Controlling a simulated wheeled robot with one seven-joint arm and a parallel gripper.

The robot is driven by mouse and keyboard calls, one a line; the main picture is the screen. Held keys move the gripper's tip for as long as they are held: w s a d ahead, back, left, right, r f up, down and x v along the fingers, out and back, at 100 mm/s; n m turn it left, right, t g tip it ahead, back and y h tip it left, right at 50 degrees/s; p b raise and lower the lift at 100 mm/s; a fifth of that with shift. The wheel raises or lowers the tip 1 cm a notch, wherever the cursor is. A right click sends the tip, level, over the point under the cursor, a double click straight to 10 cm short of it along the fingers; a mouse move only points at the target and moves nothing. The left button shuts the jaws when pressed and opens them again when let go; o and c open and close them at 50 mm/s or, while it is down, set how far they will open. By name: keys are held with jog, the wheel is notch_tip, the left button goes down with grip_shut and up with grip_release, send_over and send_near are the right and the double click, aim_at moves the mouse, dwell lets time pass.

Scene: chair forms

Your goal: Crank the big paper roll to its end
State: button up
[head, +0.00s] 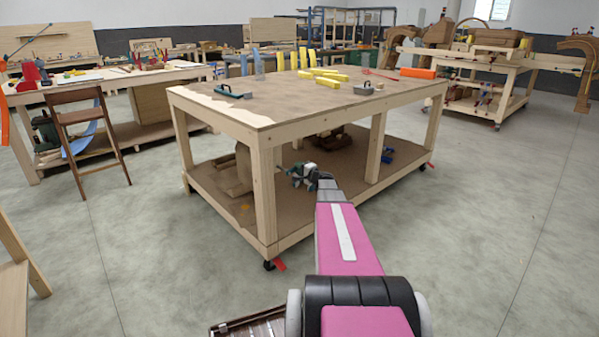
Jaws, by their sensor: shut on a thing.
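My pink arm reaches forward, and my gripper (301,175) is at its far end, small in the head view, in front of the lower shelf of the wooden table. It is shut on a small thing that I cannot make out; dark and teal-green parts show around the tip. A tan, rounded form (243,168) stands on the lower shelf just left of my gripper, partly behind the table leg. I cannot tell whether it is the big paper roll. No crank handle is clear to me, and my gripper hides part of the shelf behind it.
The wooden workbench (262,122) stands on wheels ahead, with yellow blocks (325,74) and an orange block (417,73) on top. A brown chair (92,135) stands left by another bench. A wooden piece (14,285) is at the left edge. The floor to the right is clear.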

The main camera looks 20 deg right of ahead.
jog(key=shift+r+n, duration=0.2)
jog(key=shift+n, duration=0.3)
jog(key=shift+a, duration=0.1)
jog(key=o, duration=0.9)
jog(key=shift+s, duration=0.15)
jog(key=v, duration=1)
jog(key=shift+s+r, duration=0.1)
jog(key=shift+s, duration=0.2)
